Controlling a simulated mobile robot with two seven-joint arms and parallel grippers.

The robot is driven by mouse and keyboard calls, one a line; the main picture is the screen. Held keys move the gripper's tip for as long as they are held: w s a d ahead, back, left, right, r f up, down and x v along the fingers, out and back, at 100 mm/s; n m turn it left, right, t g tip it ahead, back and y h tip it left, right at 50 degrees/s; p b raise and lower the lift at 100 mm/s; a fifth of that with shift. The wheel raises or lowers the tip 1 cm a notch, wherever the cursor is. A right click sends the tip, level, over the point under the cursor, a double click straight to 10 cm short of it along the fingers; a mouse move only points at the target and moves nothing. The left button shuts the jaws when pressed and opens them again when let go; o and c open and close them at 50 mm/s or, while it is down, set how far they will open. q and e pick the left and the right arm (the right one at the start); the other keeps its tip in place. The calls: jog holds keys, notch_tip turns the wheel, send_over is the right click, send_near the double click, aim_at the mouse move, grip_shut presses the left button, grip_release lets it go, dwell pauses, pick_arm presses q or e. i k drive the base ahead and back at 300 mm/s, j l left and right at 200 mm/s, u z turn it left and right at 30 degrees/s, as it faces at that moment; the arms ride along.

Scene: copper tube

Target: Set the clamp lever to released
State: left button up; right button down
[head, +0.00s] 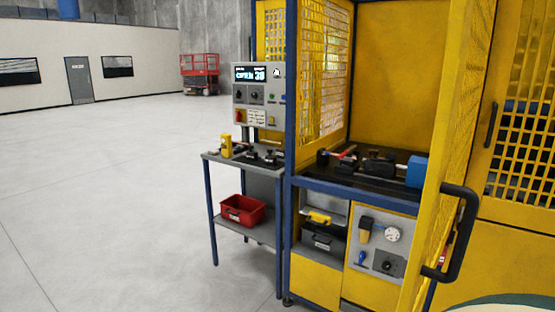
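A yellow machine enclosure with a blue frame (291,130) stands at centre right. On its dark work surface are small dark fixtures (378,163) and a blue block (416,171). A small red-handled part (347,151) lies at the left of these fixtures. It may be the clamp lever, but it is too small to tell, and its setting cannot be read. Neither of my grippers is in view.
An open yellow mesh door (455,120) with a black handle (460,232) stands at the right front. Left of the enclosure are a side table (212,156), a control panel (258,95) and a red bin (242,209). The grey floor (110,190) at left is clear.

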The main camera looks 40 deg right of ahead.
aim_at(348, 151)
jog(key=i+z, duration=0.3)
jog(key=i, duration=0.15)
jog(key=i+j+z, duration=0.15)
jog(key=i+z, duration=0.15)
jog(key=i+j+z, duration=0.25)
jog(key=i, duration=0.25)
jog(key=i+l+z, duration=0.4)
jog(key=i, duration=0.2)
jog(key=i+z, duration=0.4)
jog(key=i, duration=0.25)
jog(key=i+l+u, duration=0.15)
jog(key=i, duration=0.15)
jog(key=i+l+u, duration=0.1)
jog(key=i, duration=0.15)
